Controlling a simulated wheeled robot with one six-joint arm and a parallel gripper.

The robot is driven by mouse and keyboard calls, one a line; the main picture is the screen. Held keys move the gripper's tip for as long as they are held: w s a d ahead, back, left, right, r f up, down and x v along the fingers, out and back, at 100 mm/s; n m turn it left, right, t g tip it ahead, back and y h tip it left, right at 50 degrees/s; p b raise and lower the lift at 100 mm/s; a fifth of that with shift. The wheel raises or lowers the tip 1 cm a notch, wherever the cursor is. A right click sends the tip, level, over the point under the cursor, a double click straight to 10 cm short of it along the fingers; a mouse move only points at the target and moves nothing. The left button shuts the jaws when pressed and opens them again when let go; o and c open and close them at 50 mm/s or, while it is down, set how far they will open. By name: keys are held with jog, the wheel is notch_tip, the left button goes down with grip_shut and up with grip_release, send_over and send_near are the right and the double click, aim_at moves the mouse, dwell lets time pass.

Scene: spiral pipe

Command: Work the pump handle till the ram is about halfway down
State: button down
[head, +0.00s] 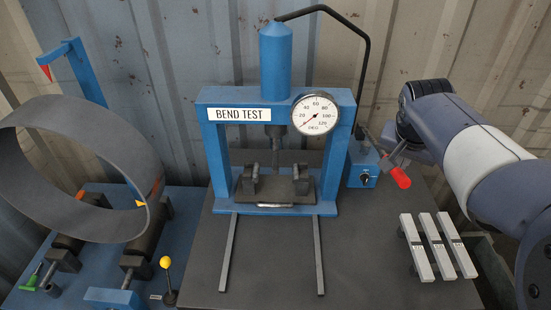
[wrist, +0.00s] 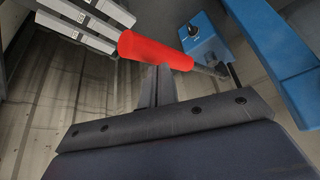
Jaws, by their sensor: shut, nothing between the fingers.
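The blue pump (head: 362,172) stands at the right foot of the blue press frame (head: 212,150). Its handle ends in a red grip (head: 401,178), which points down and to the right. The grip also crosses the wrist view (wrist: 155,50). My gripper (head: 390,160) is shut and empty right beside the handle. In the wrist view its closed fingers (wrist: 160,72) reach the lower edge of the red grip; I cannot tell whether they touch. The ram (head: 275,148) hangs below the crossbeam, between two supports (head: 250,180). The gauge (head: 315,115) needle points to the lower left, near the low end.
Several pale bars (head: 438,245) lie on the dark table right of the press. Two rails (head: 229,255) run forward from it. A pipe ring (head: 85,125) on rollers and a yellow-knobbed lever (head: 166,262) are at left. A black hose (head: 368,60) arches above the pump.

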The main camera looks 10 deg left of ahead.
aim_at(400, 175)
jog(key=shift+s+d+f+b, duration=0.1)
jog(key=shift+s+f+b, duration=0.1)
jog(key=shift+f+b, duration=0.4)
jog(key=shift+s+a+f+b, duration=0.1)
jog(key=shift+s+f+b, duration=0.2)
jog(key=shift+f, duration=0.45)
jog(key=shift+s+d+f+b, duration=0.1)
jog(key=shift+f+b, duration=0.4)
jog(key=shift+f, duration=0.3)
notch_tip(400, 175, down, 6)
jog(key=f+b, duration=0.1)
jog(key=b, duration=0.4)
jog(key=r+p, duration=0.4)
jog(key=r, duration=0.1)
jog(key=w+r+p, duration=0.1)
jog(key=r+p, duration=0.4)
jog(key=r, duration=0.1)
jog(key=w+r+p, duration=0.1)
jog(key=r+p, duration=0.4)
jog(key=r, duration=0.1)
jog(key=shift+w+a+r, duration=0.15)
jog(key=shift+w+a, duration=0.05)
jog(key=shift+a, duration=0.05)
